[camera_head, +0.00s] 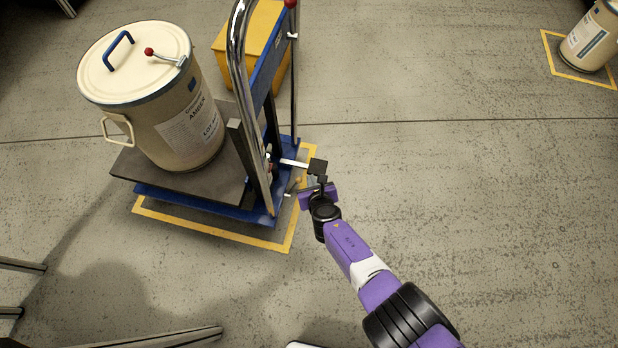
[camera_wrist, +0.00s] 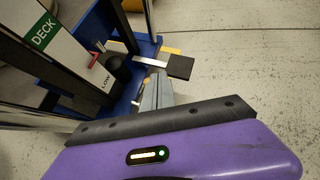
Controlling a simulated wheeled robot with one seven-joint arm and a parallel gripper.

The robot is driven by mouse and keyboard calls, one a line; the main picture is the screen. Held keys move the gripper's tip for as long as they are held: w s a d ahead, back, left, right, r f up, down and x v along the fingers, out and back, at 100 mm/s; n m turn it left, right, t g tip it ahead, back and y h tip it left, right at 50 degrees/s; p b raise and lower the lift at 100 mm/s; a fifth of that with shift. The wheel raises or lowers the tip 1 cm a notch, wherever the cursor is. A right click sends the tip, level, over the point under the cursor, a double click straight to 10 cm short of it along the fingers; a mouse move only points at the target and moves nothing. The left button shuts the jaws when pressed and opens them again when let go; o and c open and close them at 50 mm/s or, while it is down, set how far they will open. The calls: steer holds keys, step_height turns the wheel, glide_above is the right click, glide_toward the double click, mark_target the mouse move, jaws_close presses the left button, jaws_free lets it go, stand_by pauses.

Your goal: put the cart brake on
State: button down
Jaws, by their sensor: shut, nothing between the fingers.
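The cart (camera_head: 262,218) is a blue lift cart with a chrome push handle (camera_head: 237,60). A black pedal pad (camera_head: 318,167) on a silver bar sticks out from its handle end; the pad also shows in the wrist view (camera_wrist: 181,67). A small red lever (camera_wrist: 97,60) sits by a "LOW" mark on the cart in the wrist view. I cannot tell which part is the brake. My gripper (camera_head: 298,185) is shut and empty, low beside the cart's handle end and near the black pedal. Its grey fingers (camera_wrist: 154,90) point toward the cart's base, partly hiding it; contact cannot be told.
A cream drum (camera_head: 175,110) stands on the cart's dark platform (camera_head: 215,180). Yellow floor tape (camera_head: 215,233) frames the cart. A yellow box (camera_head: 245,38) is behind it. Another drum (camera_head: 590,38) stands far right. The floor to the right is clear.

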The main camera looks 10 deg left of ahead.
steer(key=shift+d+r+p, duration=0.3)
steer(key=shift+r+p, duration=0.5)
steer(key=shift+r, duration=0.15)
steer(key=shift+d+r+p, duration=0.35)
steer(key=shift+r+p, duration=0.5)
steer(key=shift+r, duration=0.05)
steer(key=shift+d+r+p, duration=0.3)
steer(key=shift+r+p, duration=0.5)
steer(key=shift+r, duration=0.15)
